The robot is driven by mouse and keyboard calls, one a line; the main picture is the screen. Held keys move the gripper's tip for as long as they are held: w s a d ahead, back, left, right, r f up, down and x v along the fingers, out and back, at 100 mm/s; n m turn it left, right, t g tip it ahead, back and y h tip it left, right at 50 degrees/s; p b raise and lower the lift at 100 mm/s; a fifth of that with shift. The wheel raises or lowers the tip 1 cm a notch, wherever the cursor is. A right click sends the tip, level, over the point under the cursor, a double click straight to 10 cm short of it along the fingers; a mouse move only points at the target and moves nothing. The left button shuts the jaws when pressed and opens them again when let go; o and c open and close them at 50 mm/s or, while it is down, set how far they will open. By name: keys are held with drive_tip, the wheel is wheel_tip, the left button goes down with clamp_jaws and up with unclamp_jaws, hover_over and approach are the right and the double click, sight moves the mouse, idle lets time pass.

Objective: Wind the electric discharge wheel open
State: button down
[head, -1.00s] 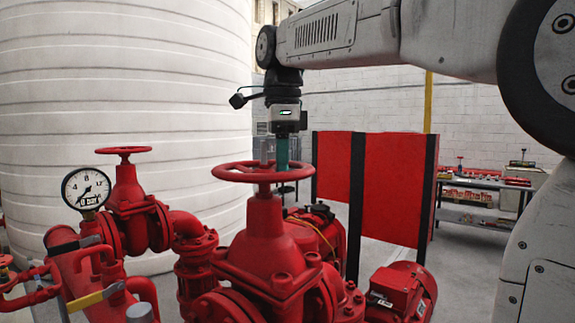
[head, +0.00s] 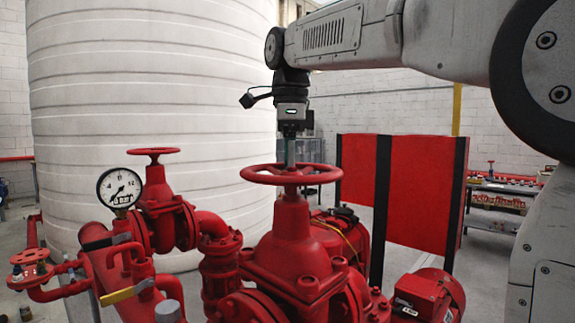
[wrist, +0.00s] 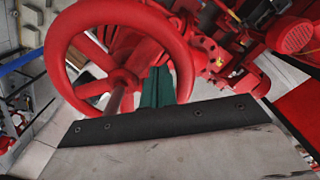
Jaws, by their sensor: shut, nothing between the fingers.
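A red handwheel (head: 262,177) sits on top of the large near red valve (head: 290,250); I see no label naming it. My gripper (head: 290,158) points straight down at this wheel, with its green fingers shut and nothing between them. In the wrist view the fingers (wrist: 157,88) overlap the right inner part of the wheel (wrist: 62,50), close to the rim and beside a spoke. I cannot tell whether the tips reach below the rim or touch it. The wheel hides part of the fingers in the head view.
A second, smaller red handwheel (head: 153,152) stands behind left, near a pressure gauge (head: 119,188). A third small wheel (head: 30,257) is at far left. A white tank (head: 150,80) rises behind. Red panels (head: 420,190) and a shelf (head: 495,200) stand at right.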

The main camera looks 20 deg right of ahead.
wheel_tip(320, 180, up, 7)
idle(0.6)
drive_tip(key=shift+r, duration=0.1)
